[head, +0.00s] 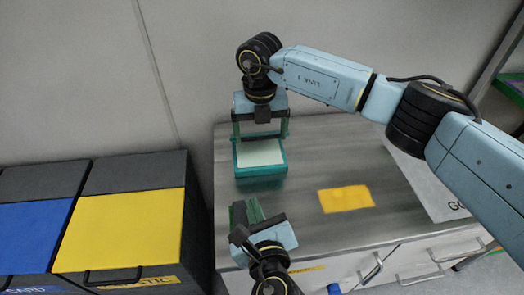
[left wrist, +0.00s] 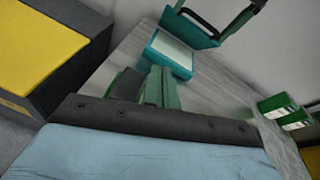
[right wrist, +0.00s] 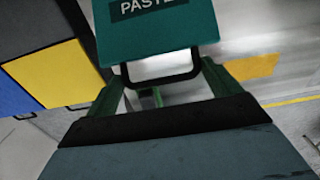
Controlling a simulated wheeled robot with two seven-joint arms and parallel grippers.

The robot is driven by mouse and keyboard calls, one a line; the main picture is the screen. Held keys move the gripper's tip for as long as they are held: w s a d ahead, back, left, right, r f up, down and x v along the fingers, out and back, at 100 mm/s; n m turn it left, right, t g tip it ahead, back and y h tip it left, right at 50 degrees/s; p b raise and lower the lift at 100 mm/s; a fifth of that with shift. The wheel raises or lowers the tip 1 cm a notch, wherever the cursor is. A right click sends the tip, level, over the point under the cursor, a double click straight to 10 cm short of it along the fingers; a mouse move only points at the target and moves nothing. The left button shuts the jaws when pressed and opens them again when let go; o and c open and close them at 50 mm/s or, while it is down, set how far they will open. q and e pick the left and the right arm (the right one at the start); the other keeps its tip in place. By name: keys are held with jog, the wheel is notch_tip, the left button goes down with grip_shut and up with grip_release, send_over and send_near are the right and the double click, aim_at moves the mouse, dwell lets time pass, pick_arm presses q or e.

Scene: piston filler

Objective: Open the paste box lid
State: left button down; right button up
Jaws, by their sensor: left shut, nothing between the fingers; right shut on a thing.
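The teal paste box (head: 260,172) stands on the table with its pale inside showing at the top; it also shows in the left wrist view (left wrist: 168,54). My right gripper (head: 261,136) is above the back of the box. In the right wrist view, it (right wrist: 160,80) is shut on the black handle (right wrist: 165,79) of the teal lid marked PASTE (right wrist: 155,32). The lid also shows raised beyond the box in the left wrist view (left wrist: 188,28). My left gripper (head: 246,210) is shut and empty, in front of the box and apart from it.
The grey table (head: 310,160) is mostly clear. A yellow patch (head: 346,198) lies right of the box, and a pale panel (head: 425,185) is at the right. Dark bins with blue (head: 35,235) and yellow (head: 125,228) lids stand left. A wall is behind.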

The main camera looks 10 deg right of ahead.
jog(key=shift+w+f, duration=0.1)
pick_arm(q)
jog(key=w+d+r+m, duration=0.1)
jog(key=w+m, duration=0.1)
jog(key=w, duration=0.4)
jog(key=w+d+r+m+t+h, duration=0.1)
jog(key=w+d+m, duration=0.1)
jog(key=w, duration=0.5)
jog(key=shift+d+r+t, duration=0.15)
jog(key=shift+r+t, duration=0.15)
jog(key=shift+r, duration=0.1)
